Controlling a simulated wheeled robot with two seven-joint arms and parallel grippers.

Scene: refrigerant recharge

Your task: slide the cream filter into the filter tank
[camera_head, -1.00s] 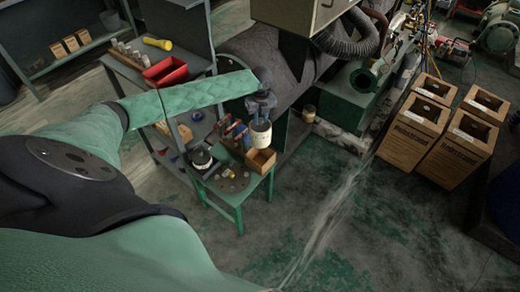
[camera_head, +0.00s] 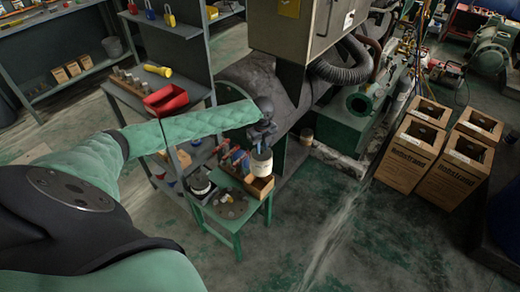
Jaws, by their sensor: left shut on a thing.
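The cream filter (camera_head: 262,164) is a short pale cylinder, upright in my left gripper (camera_head: 261,148). My left gripper points down and is shut on its top. The filter is just above or in front of a small wooden box (camera_head: 261,188) on the green stand; I cannot tell if they touch. A green cylindrical housing with a round dark opening (camera_head: 360,104) stands to the right, apart from the filter; I cannot tell for sure that it is the filter tank. My right gripper is out of view.
The green stand (camera_head: 234,226) also holds a dark disc and small tools. A red bin (camera_head: 172,99) is on the shelf behind my left forearm. Several cardboard boxes (camera_head: 407,160) stand at the right. The floor in front is clear.

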